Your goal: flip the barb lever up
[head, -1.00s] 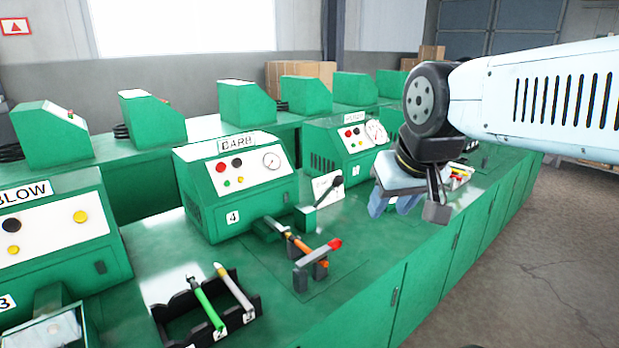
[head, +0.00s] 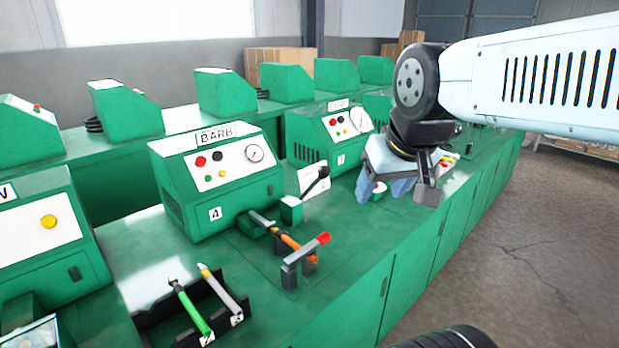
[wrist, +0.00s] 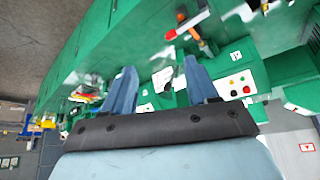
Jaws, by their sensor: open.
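The BARB machine (head: 215,175) is a green box with a white panel, a gauge and a number 4 tag. At its right front, a small green block (head: 291,210) carries a black lever (head: 312,184) with a round knob, slanting up to the right in front of a white plate (head: 312,178). My gripper (head: 380,190) is open and empty, in the air right of the lever and apart from it. Its two blue-grey fingers also show spread in the wrist view (wrist: 163,85). I cannot make out the lever surely there.
A fixture with an orange rod and red tip (head: 305,250) stands in front of the BARB machine. A black rack (head: 195,310) holds a green and a pale tool. Another green machine (head: 325,135) stands behind. Floor (head: 480,250) at the right is clear.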

